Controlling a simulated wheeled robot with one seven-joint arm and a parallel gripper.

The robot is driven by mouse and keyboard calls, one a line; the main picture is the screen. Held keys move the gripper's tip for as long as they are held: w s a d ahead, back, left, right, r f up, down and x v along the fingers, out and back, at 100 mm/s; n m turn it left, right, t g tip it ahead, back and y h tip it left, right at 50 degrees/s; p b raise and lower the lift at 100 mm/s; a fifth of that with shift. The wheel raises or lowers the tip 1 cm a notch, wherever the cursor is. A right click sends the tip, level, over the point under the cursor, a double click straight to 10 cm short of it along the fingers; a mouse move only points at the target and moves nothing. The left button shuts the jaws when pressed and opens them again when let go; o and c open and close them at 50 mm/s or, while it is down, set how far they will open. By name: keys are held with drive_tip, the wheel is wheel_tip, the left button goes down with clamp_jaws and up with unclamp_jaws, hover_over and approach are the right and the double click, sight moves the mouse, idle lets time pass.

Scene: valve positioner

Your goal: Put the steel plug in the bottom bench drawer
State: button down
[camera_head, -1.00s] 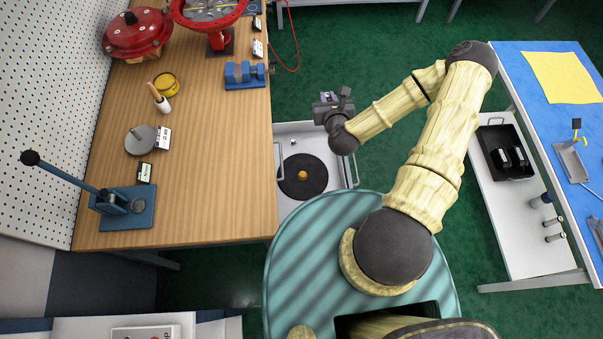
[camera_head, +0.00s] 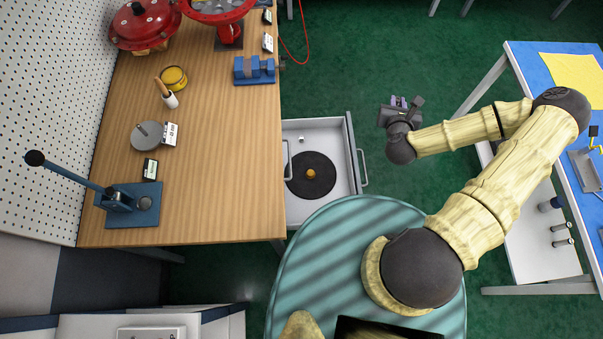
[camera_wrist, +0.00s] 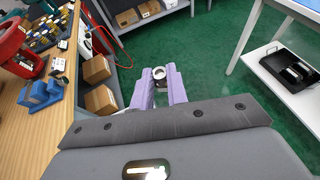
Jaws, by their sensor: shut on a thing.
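My gripper (camera_head: 400,104) hangs over the green floor, right of the open drawer and apart from it. In the wrist view its purple fingers (camera_wrist: 159,88) are closed on a small round steel piece (camera_wrist: 159,73), seemingly the steel plug. The fingers hide part of it, and it cannot be made out in the head view. An open white drawer (camera_head: 325,131) sticks out from under the wooden bench. In it lie a dark disc (camera_head: 300,187) with a brass knob (camera_head: 311,174) and a small pale steel piece (camera_head: 301,140). I cannot tell whether this is the bottom drawer.
The wooden bench (camera_head: 215,190) carries a blue vise (camera_head: 255,68) and a lever press (camera_head: 133,205). A blue-topped table (camera_head: 540,75) stands right, with a lower shelf holding steel cylinders (camera_head: 558,227). A black tray (camera_wrist: 288,68) shows in the wrist view. Floor between is clear.

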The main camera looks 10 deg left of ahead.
idle(0.3)
drive_tip(key=n+y+b, duration=0.3)
drive_tip(key=y+b, duration=0.1)
drive_tip(key=b, duration=5)
hover_over(330, 143)
wheel_tip(330, 143, down, 35)
drive_tip(key=shift+s+a+r+g, duration=0.1)
drive_tip(key=shift+r+g, duration=0.25)
drive_tip(key=shift+g, duration=0.05)
wheel_tip(330, 143, down, 6)
drive_tip(key=shift+s+b, duration=0.1)
drive_tip(key=shift+b, duration=0.95)
drive_tip(key=shift+f, duration=0.15)
